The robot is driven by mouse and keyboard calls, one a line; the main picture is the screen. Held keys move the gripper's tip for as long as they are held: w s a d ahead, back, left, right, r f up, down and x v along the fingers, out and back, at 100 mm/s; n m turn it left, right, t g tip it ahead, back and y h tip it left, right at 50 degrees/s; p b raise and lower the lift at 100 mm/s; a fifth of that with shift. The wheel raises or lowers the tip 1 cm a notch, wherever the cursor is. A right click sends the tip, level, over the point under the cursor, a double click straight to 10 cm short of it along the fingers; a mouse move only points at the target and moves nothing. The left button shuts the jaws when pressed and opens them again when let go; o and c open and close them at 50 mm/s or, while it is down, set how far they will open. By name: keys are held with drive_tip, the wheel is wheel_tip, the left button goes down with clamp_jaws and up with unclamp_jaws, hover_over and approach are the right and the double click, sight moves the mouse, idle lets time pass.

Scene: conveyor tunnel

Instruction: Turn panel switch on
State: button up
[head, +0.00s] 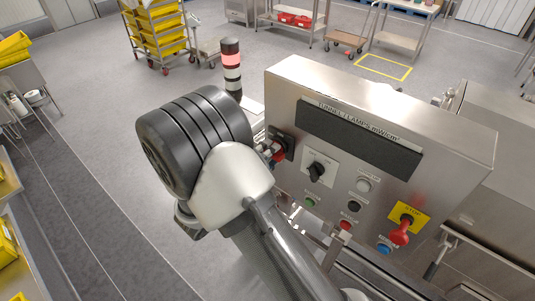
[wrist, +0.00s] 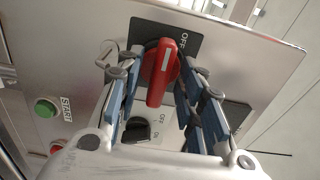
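A red rotary switch (wrist: 160,72) on a black plate (wrist: 150,27) sits on the steel control panel. Its handle runs roughly up and down in the wrist view, and one "OFF" label shows at its upper right. My gripper (wrist: 158,78) is open, with a blue-padded finger on each side of the red handle. Small gaps seem to show between fingers and handle; I cannot tell if either touches. In the head view the red switch (head: 278,156) is partly hidden by my gripper. A black rotary switch (wrist: 142,130) with small OFF and ON marks is beside it.
The control panel (head: 450,128) also carries a green start button (wrist: 46,107), a blue button (head: 384,249) and a red stop knob (head: 401,236) on a yellow plate. A signal tower (head: 231,68) stands behind. Open floor lies to the left.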

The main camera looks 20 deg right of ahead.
drive_tip(key=shift+c, duration=0.5)
clamp_jaws()
